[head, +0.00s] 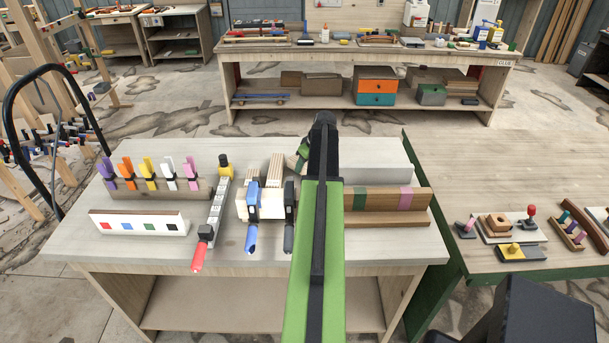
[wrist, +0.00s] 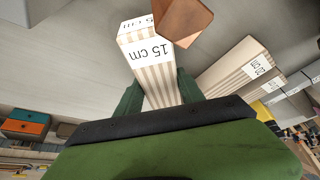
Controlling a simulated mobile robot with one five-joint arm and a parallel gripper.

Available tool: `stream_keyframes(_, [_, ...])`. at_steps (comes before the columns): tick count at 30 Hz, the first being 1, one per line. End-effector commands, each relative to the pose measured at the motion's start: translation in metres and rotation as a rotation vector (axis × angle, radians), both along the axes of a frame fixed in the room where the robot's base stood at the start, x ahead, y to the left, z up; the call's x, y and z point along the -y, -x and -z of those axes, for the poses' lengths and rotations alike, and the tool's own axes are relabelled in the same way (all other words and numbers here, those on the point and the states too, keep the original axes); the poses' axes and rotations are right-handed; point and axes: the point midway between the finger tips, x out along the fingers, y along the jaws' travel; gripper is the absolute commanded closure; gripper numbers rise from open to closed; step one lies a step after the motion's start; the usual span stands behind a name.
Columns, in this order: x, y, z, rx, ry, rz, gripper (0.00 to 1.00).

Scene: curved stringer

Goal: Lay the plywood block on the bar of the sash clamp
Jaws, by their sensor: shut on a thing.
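My gripper (wrist: 160,92) is shut on a plywood block (wrist: 150,60) with striped edges and a "15 cm" label, its green fingers on either side. In the head view the block (head: 304,147) is mostly hidden by my arm, beside my gripper (head: 300,158). I cannot tell whether it is clear of the bench. The sash clamp (head: 216,209) lies to the left, its pale marked bar running from a yellow-and-black end to a red handle. Nothing rests on the visible bar. A second striped block, labelled "20 cm" (wrist: 235,70), is separate from the held one.
A pale piece with blue (head: 252,205) and dark clamps stands between the sash clamp and my arm. Coloured clamps on a wooden rail (head: 160,190) and a white colour-marked board (head: 138,222) are left. A brown striped rail (head: 385,200) and grey box (head: 378,165) are right.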

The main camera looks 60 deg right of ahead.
Motion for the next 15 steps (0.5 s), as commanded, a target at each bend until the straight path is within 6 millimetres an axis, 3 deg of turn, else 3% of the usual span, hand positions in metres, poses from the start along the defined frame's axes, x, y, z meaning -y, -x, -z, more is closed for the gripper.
stream_keyframes(1, [0.0001, 0.0000, 0.0152, 0.000, 0.000, 0.000, 1.00])
stream_keyframes(12, [0.0003, 0.0004, 0.0155, 0.000, 0.000, 0.001, 1.00])
stream_keyframes(13, [0.0004, 0.0005, 0.0144, 0.000, 0.000, 0.001, 0.52])
stream_keyframes(15, [0.0004, 0.0006, 0.0136, 0.000, 0.000, 0.001, 0.43])
